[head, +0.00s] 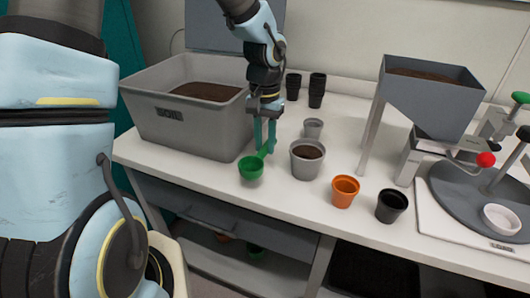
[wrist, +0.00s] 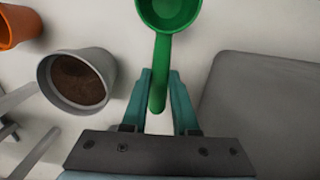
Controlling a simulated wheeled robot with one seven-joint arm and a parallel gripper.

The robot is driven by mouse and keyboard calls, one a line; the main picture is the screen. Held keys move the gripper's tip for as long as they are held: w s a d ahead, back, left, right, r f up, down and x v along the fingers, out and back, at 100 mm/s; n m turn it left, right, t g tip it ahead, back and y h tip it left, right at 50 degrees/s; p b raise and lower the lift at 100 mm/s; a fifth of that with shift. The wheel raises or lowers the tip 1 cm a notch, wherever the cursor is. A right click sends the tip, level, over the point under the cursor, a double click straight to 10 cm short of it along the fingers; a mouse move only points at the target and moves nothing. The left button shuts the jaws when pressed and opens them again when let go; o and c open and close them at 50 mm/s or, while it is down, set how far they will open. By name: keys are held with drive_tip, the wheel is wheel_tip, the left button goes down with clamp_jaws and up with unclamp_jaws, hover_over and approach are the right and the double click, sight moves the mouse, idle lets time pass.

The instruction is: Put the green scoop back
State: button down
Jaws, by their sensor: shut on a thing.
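The green scoop (head: 250,170) has a round bowl and a straight handle. In the head view my gripper (head: 264,150) points down with its teal fingers on the handle, between the soil bin and the grey pot. The bowl shows toward the front of the bench; I cannot tell whether it touches the top. In the wrist view the scoop (wrist: 164,50) has its handle between the two fingers of my gripper (wrist: 160,95), with the bowl extending beyond the fingertips. My gripper is shut on the handle.
A grey bin labelled SOIL (head: 190,125) stands left of my gripper. A soil-filled grey pot (head: 307,165), an orange pot (head: 344,192) and a black pot (head: 391,206) stand to its right. A grey hopper (head: 432,100) stands farther right. Black pot stacks (head: 317,92) are behind.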

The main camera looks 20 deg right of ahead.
sight(265, 146)
drive_tip(key=shift+f, duration=1.75)
drive_tip(key=shift+f, duration=0.1)
drive_tip(key=c, duration=0.7)
unclamp_jaws()
drive_tip(key=r, duration=1.2)
drive_tip(key=shift+w+r+b, duration=0.15)
drive_tip(key=shift+w+b, duration=0.1)
drive_tip(key=shift+b, duration=0.05)
